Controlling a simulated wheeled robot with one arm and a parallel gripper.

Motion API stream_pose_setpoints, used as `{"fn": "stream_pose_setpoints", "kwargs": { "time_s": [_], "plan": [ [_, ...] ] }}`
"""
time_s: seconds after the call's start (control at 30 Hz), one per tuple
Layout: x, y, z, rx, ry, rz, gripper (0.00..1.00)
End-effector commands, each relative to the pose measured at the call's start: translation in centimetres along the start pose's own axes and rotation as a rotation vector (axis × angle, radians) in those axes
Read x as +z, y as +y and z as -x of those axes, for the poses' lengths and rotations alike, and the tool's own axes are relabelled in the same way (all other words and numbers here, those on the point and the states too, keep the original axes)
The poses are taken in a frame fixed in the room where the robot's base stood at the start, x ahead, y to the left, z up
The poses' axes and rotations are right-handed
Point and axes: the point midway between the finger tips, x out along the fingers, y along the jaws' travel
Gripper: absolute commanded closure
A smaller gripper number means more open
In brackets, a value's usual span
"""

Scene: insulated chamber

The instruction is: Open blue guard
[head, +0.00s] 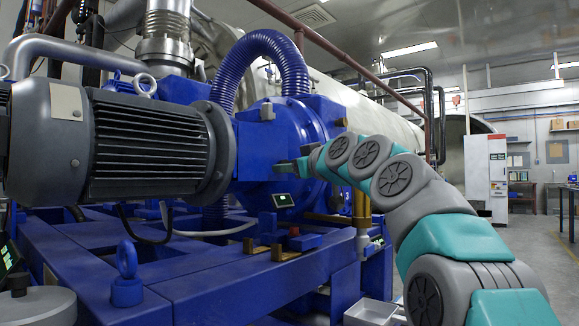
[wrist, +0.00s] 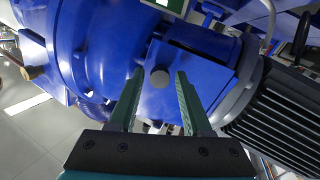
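The blue guard is a blue cover panel (wrist: 190,92) between the ribbed motor and the round blue housing. In the wrist view a round grey knob (wrist: 159,78) sits on it. In the head view the blue guard (head: 252,150) shows behind the motor's front flange, and a grey round knob (head: 267,111) sits near its top. My gripper (head: 291,158) reaches in from the right, close to the panel. In the wrist view my gripper (wrist: 160,76) is open, with one finger on each side of the grey knob and gaps visible. I cannot tell how far the fingertips are from the panel.
The grey ribbed motor (head: 150,145) stands left of the guard. A blue corrugated hose (head: 260,45) arches above. Open floor (head: 530,250) lies right.

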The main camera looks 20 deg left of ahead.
Motion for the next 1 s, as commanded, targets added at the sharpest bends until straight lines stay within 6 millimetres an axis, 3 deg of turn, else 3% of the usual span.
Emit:
{"fn": "stream_pose_setpoints", "kwargs": {
  "time_s": [0.07, 0.4, 1.0],
  "plan": [
    [0.0, -0.01, 0.0, 0.0, 0.0, 0.0, 0.61],
    [0.0, -0.02, 0.01, 0.0, 0.0, 0.0, 0.99],
    [0.0, -0.02, 0.01, 0.0, 0.0, 0.0, 1.0]
  ]
}}
